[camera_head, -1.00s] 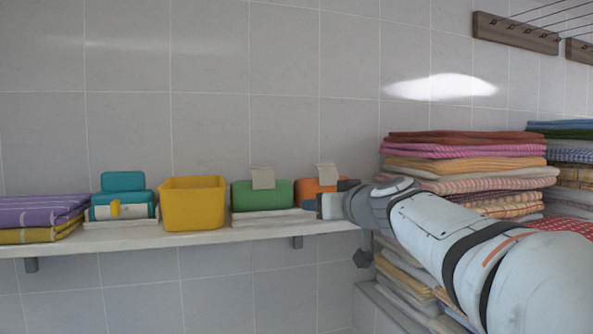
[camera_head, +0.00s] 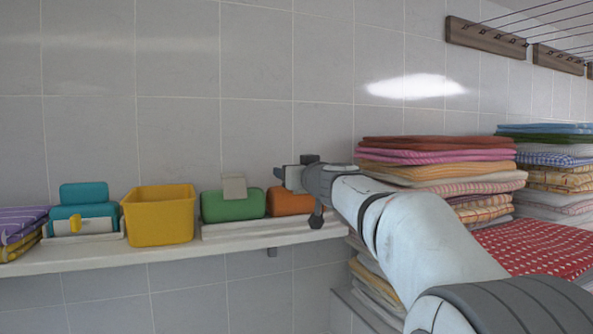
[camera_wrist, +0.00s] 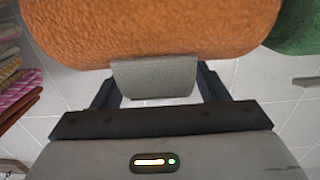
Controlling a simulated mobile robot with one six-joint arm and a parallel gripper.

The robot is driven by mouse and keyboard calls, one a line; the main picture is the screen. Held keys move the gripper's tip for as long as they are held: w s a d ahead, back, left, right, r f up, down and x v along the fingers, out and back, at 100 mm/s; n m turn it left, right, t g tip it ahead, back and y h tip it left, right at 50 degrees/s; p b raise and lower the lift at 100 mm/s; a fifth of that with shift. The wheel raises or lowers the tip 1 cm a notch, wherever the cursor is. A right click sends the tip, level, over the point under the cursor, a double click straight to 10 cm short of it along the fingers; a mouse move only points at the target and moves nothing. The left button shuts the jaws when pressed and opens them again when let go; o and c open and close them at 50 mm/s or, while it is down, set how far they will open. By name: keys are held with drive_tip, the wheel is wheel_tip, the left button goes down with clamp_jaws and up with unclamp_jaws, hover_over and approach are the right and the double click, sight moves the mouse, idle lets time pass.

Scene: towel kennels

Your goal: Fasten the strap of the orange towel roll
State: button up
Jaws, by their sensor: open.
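The orange towel roll (camera_head: 290,203) lies near the right end of the wall shelf, its upper part partly hidden by my gripper (camera_head: 284,176). In the wrist view, the orange roll (camera_wrist: 150,32) fills the top. Its grey strap (camera_wrist: 153,78) sticks out from the roll towards my gripper, with its free end loose. My gripper (camera_wrist: 158,88) is open, one finger on each side of the strap. I cannot tell whether a finger touches it. In the head view the strap is hidden behind my gripper.
On the shelf (camera_head: 100,253), a green roll (camera_head: 233,206) with its strap standing up is left of the orange one. Further left are a yellow bin (camera_head: 160,216) and a teal roll (camera_head: 84,212). Stacked towels (camera_head: 430,160) rise close on the right.

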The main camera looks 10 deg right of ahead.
drive_tip(key=c, duration=1)
drive_tip(key=shift+r+p, duration=0.1)
drive_tip(key=shift+p, duration=0.45)
drive_tip(key=shift+r+g+p, duration=0.1)
drive_tip(key=shift+g+p, duration=0.2)
drive_tip(key=shift+p, duration=0.4)
drive_tip(key=g+p, duration=0.1)
drive_tip(key=p, duration=0.5)
drive_tip(key=shift+w+a+f+g, duration=0.1)
drive_tip(key=shift+w+f+g, duration=0.2)
drive_tip(key=shift+w+g, duration=0.1)
drive_tip(key=p, duration=0.3)
drive_tip(key=f+g+p, duration=0.1)
drive_tip(key=p, duration=0.2)
drive_tip(key=shift+w+g, duration=0.2)
drive_tip(key=shift+g, duration=0.1)
drive_tip(key=shift+f+h+p, duration=0.4)
drive_tip(key=shift+p, duration=0.25)
